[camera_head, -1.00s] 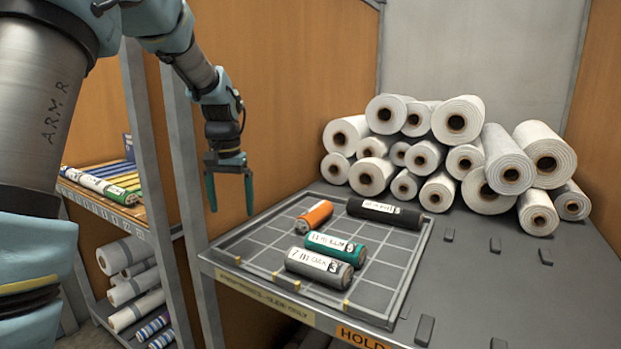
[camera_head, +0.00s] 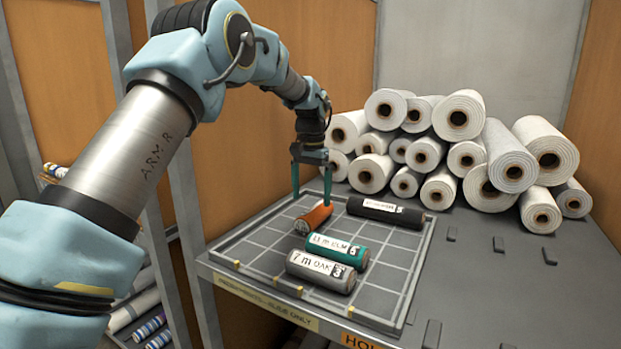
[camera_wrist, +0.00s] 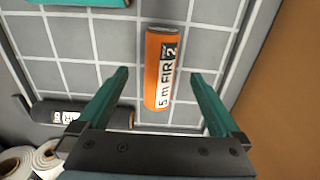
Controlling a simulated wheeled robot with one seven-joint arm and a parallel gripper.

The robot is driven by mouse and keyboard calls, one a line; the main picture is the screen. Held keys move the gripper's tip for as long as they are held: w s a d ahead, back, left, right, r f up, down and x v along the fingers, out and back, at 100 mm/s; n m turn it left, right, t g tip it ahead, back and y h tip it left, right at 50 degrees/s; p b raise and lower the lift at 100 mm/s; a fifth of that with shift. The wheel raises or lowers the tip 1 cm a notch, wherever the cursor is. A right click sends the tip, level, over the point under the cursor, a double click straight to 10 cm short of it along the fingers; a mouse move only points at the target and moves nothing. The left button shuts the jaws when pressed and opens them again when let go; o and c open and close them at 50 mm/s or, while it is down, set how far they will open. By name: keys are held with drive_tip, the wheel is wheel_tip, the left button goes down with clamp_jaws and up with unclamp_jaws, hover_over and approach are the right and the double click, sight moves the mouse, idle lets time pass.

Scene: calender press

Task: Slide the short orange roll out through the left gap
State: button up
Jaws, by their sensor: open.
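The short orange roll (camera_head: 313,218) lies on the gridded tray (camera_head: 251,246) near its far left side. In the wrist view the orange roll (camera_wrist: 163,68) shows a white label reading "5 m FIR" and a dark end patch. My gripper (camera_head: 312,197) is open, with its teal fingers pointing down at the roll. In the wrist view the fingertips (camera_wrist: 157,75) lie on either side of the roll's lower part, with space on both sides. I cannot tell how far the tips are above the tray. The left gap cannot be made out clearly along the tray's rim.
A black roll (camera_head: 378,216) lies behind to the right. A teal roll (camera_head: 337,249) and a grey roll (camera_head: 321,271) lie in front. White rolls (camera_head: 425,154) are stacked at the back. A wood panel (camera_head: 229,138) stands left of the tray. Small yellow marks sit on the front rim.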

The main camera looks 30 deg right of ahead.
sight(311, 211)
drive_tip(key=shift+f+p, duration=0.7)
drive_tip(key=shift+f, duration=2.5)
drive_tip(key=shift+c, duration=0.4)
drive_tip(key=c, duration=1.4)
drive_tip(key=shift+s+a+r, duration=0.1)
drive_tip(key=shift+s+a, duration=0.7)
drive_tip(key=shift+a, duration=0.65)
drive_tip(key=shift+s+a+f, duration=0.1)
drive_tip(key=shift+s+a, duration=0.75)
drive_tip(key=shift+a, duration=0.65)
drive_tip(key=shift+s+a+r, duration=0.1)
drive_tip(key=shift+s+a, duration=0.7)
drive_tip(key=shift+a, duration=0.65)
drive_tip(key=shift+a, duration=0.1)
drive_tip(key=shift+s+a, duration=0.8)
drive_tip(key=shift+a, duration=0.65)
drive_tip(key=shift+s+a, duration=0.8)
drive_tip(key=shift+a, duration=0.6)
drive_tip(key=shift+s+a, duration=0.8)
drive_tip(key=shift+a, duration=0.65)
drive_tip(key=shift+s+a, duration=0.5)
drive_tip(key=shift+a, duration=0.4)
drive_tip(key=o, duration=1.5)
drive_tip(key=shift+c, duration=0.2)
